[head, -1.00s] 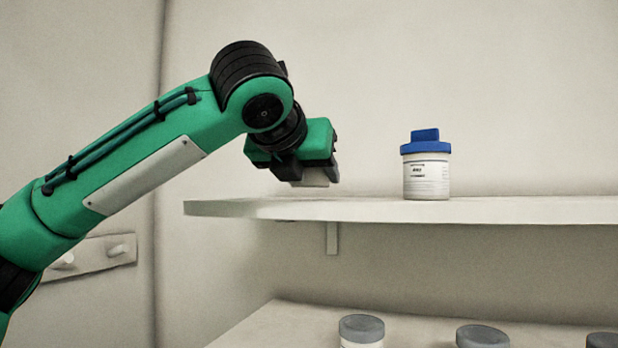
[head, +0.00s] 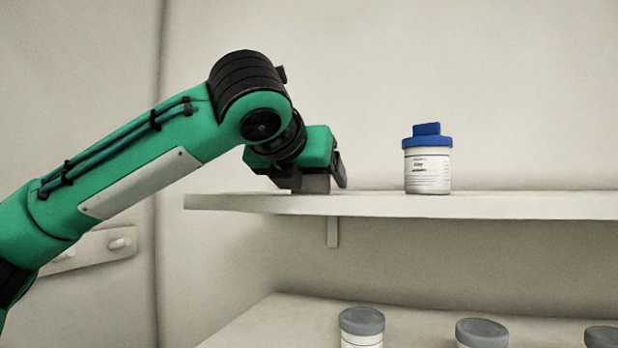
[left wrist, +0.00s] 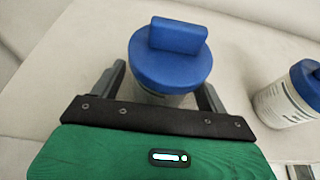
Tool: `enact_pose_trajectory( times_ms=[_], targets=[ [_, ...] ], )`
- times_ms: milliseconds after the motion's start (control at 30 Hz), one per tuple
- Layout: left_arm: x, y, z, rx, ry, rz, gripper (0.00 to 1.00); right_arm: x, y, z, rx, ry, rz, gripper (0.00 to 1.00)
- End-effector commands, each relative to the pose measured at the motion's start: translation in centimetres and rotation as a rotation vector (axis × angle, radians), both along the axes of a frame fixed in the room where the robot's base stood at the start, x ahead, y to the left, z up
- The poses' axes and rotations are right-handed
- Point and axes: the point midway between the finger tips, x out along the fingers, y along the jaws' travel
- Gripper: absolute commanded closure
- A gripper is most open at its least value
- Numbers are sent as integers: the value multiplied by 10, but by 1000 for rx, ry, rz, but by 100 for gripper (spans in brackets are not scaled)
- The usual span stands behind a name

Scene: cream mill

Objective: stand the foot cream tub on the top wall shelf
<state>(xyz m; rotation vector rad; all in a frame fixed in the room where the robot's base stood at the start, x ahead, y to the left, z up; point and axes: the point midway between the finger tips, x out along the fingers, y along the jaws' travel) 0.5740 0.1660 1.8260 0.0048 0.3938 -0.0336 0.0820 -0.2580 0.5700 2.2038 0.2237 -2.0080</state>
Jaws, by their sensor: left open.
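My left gripper (head: 318,180) is low over the left end of the top wall shelf (head: 440,204). Its jaws are open. In the left wrist view, a white tub with a blue lid and raised bar on top (left wrist: 170,58) stands between the spread fingers (left wrist: 160,88). I take it as the foot cream tub; its label is hidden there. In the head view the gripper hides most or all of it. My right gripper is not in view.
Another blue-lidded white tub (head: 428,170) stands upright on the same shelf, to the right, and also shows in the left wrist view (left wrist: 290,98). Grey-lidded tubs (head: 362,326) stand on a lower surface. The shelf's right part looks clear.

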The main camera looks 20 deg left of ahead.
Motion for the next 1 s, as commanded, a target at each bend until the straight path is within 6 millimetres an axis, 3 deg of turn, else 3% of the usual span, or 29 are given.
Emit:
enact_pose_trajectory(
  times_ms=[167, 400, 600, 1000],
  targets=[
    [-20, 0, 5, -1, -4, -2, 24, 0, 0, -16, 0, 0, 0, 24],
    [-69, 1, 24, 0, -4, -2, 24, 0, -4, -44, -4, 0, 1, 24],
    [-99, 3, 39, 0, -3, -1, 24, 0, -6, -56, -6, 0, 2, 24],
    [-111, 3, 47, 2, 0, -1, 24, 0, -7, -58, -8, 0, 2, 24]
  ],
)
